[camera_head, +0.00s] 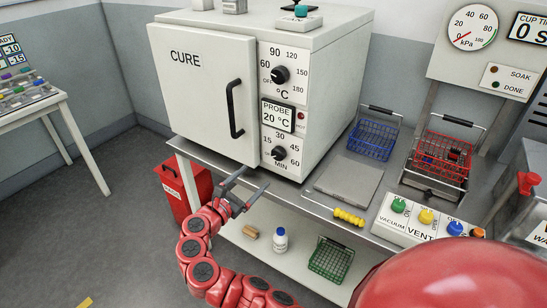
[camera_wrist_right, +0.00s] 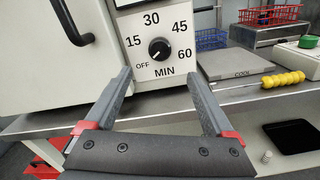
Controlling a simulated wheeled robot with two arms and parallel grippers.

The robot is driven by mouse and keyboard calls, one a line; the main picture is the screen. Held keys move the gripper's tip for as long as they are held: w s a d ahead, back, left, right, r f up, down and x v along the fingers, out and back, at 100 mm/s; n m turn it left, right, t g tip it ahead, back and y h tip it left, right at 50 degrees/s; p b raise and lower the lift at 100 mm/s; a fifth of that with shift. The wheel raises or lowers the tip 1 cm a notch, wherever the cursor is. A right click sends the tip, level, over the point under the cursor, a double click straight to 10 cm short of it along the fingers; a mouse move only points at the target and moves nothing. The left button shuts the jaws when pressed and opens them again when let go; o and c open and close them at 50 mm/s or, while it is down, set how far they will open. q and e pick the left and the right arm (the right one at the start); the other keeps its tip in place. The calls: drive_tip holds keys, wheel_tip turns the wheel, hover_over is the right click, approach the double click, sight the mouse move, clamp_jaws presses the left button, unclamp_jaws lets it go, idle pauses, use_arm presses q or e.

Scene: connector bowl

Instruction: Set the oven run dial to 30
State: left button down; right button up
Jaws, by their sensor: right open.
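The oven run dial (camera_head: 279,153) is a black round knob low on the front panel of the white CURE oven (camera_head: 212,80). In the right wrist view the same run dial (camera_wrist_right: 159,49) has 15, 30, 45, 60 and MIN around it, and its white mark appears to point lower left toward OFF. My right gripper (camera_head: 253,181) is open and empty, in front of and below the dial. In the wrist view its fingertips (camera_wrist_right: 158,77) are spread on either side below the knob, apart from it. My left gripper is not in view.
Above the dial are a probe display (camera_head: 277,116) reading 20 °C and a temperature dial (camera_head: 280,75). The oven door handle (camera_head: 235,108) juts out left. A grey plate (camera_head: 348,182), yellow-handled tool (camera_head: 348,216) and blue basket (camera_head: 373,137) lie right on the bench.

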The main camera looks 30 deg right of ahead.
sight(276, 156)
drive_tip(key=x, duration=1.2)
drive_tip(key=shift+w+d+p, duration=0.15)
drive_tip(key=shift+d+p, duration=0.05)
drive_tip(key=shift+p, duration=0.15)
drive_tip(key=c, duration=1.4)
